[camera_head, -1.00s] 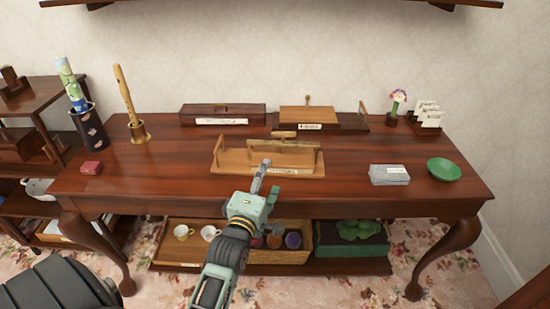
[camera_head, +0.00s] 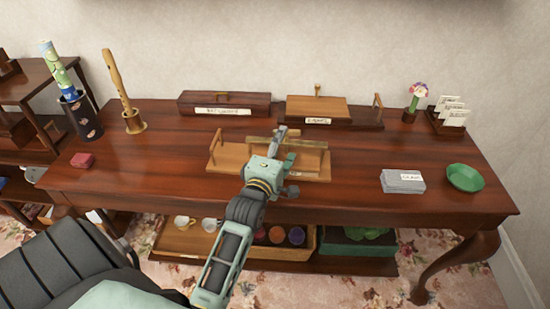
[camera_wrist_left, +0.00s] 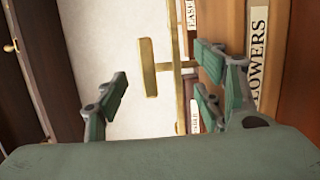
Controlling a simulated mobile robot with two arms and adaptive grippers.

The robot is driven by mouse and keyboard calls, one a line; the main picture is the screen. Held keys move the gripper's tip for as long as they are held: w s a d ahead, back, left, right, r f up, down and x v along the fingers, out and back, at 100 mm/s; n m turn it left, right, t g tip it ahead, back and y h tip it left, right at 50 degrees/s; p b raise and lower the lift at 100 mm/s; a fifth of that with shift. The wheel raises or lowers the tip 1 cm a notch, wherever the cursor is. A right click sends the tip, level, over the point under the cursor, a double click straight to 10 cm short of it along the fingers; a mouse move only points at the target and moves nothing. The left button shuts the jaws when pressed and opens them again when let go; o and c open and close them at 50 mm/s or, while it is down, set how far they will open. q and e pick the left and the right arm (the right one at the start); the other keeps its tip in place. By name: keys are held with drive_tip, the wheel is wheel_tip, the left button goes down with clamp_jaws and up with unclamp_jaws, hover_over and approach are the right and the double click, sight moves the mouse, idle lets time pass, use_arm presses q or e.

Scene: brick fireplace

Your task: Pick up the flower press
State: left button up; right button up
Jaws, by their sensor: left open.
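The flower press appears to be the low wooden piece (camera_head: 225,158) at the front middle of the table, with an upright post at its left and a brass-coloured bar across it. In the left wrist view, a wooden face (camera_wrist_left: 290,60) with a label ending in "LOWERS" shows at the right, partly behind a finger. My left gripper (camera_head: 285,148) is over the press's middle and hides part of it. Its fingers (camera_wrist_left: 160,88) are apart, with nothing seen held between them. I cannot tell whether they touch the press. My right gripper is not in view.
Behind stand a dark box (camera_head: 225,104) and a wooden box (camera_head: 316,107) with a knob.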

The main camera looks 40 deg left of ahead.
sight(286, 136)
use_arm(q)
drive_tip(key=x, duration=0.3)
drive_tip(key=shift+w+a, duration=0.1)
drive_tip(key=shift+w, duration=0.5)
drive_tip(key=c, duration=1.1)
clamp_jaws()
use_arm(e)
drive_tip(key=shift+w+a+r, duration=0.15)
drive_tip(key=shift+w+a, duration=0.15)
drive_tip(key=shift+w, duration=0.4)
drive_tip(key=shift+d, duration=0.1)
use_arm(q)
drive_tip(key=shift+r, duration=0.2)
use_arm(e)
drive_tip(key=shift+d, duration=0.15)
